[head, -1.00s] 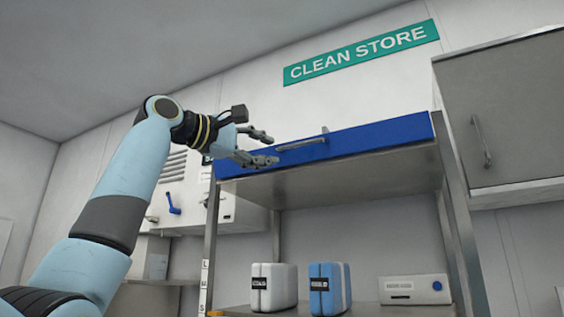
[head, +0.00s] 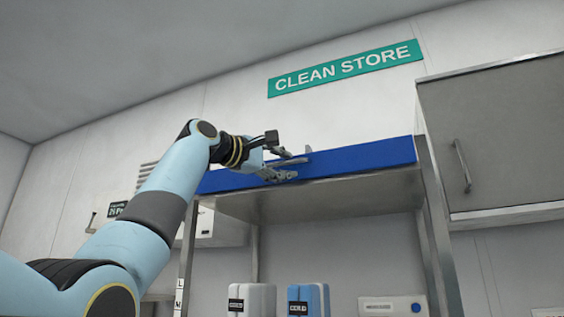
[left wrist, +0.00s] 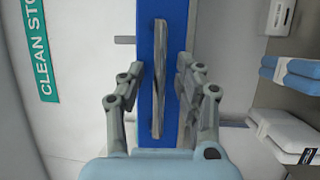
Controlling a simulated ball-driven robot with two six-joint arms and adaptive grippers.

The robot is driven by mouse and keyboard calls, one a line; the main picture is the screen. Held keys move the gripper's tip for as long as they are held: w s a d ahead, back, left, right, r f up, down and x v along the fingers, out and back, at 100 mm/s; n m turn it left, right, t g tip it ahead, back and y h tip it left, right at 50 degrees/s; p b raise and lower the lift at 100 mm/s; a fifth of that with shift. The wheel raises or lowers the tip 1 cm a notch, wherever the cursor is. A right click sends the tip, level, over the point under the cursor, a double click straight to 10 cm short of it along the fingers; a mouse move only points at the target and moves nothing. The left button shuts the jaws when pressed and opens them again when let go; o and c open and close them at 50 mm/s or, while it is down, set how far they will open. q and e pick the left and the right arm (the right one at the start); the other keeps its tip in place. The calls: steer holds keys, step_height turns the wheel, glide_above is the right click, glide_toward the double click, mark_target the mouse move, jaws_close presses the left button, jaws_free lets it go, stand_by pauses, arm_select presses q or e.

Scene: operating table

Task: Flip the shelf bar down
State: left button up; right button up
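The shelf bar (head: 365,159) is a long blue bar along the upper front edge of a metal shelf, and it is up. A grey handle (left wrist: 158,85) runs along the blue bar (left wrist: 174,40) in the left wrist view; in the head view my fingers mostly hide it. My left gripper (head: 297,167) is open at the bar. In the left wrist view its fingers (left wrist: 161,68) lie on both sides of the bar and handle, with gaps beside the handle. Whether they touch the bar is unclear. My right gripper is not in view.
A grey wall cabinet (head: 500,140) hangs close to the right of the shelf. The wall above, around the green sign (head: 345,68), is clear.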

arm_select(q)
steer(key=shift+c, duration=0.2)
jaws_close()
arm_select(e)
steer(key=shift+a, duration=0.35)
arm_select(q)
steer(key=shift+f, duration=0.1)
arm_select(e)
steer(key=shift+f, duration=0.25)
